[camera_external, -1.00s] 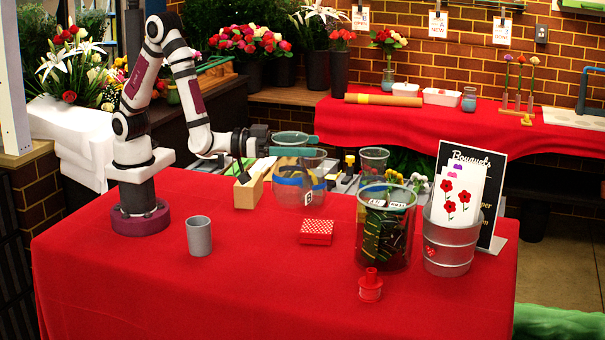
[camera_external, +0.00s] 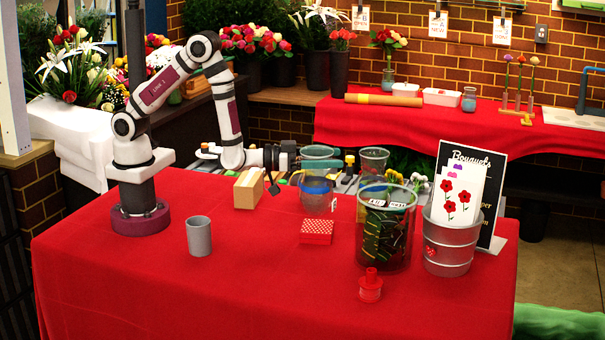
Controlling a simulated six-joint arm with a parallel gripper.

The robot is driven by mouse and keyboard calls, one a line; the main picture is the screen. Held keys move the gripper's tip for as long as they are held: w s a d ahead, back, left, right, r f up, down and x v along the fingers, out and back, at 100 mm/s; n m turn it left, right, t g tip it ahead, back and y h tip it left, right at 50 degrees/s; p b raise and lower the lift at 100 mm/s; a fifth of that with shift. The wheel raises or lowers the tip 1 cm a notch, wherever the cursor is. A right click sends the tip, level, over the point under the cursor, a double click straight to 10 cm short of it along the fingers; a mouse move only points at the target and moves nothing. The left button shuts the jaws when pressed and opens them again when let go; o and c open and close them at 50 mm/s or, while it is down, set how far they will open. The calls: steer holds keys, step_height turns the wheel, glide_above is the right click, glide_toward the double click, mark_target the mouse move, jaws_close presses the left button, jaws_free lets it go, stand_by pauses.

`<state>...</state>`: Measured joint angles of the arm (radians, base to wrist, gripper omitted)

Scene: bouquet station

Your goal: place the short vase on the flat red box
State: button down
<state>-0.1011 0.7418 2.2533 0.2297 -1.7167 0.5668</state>
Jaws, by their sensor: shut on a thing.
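The short vase (camera_external: 317,198) looks like clear glass with a blue band and a small white tag low on its side. My gripper (camera_external: 322,160) is shut on it at its upper part, coming in from the left, with its teal fingers level. The vase looks upright. Its bottom appears just above and behind the flat red box (camera_external: 316,232) in the picture; the exact gap cannot be told. The box is red with white dots on its lid, lies on the red tablecloth, and its top looks bare.
A grey cup (camera_external: 199,236) stands at the left front and a wooden block (camera_external: 248,190) behind. To the right stand a large glass container (camera_external: 386,240), a metal bucket (camera_external: 448,245) and a red spool (camera_external: 370,287).

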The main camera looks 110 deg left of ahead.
steer(key=shift+a+f, duration=0.25)
steer(key=shift+a, duration=0.05)
steer(key=shift+w+f, duration=0.1)
steer(key=shift+f, duration=1.9)
jaws_free()
steer(key=shift+f, duration=0.1)
steer(key=shift+s+d+r, duration=0.1)
steer(key=shift+s+r, duration=0.1)
steer(key=v, duration=0.7)
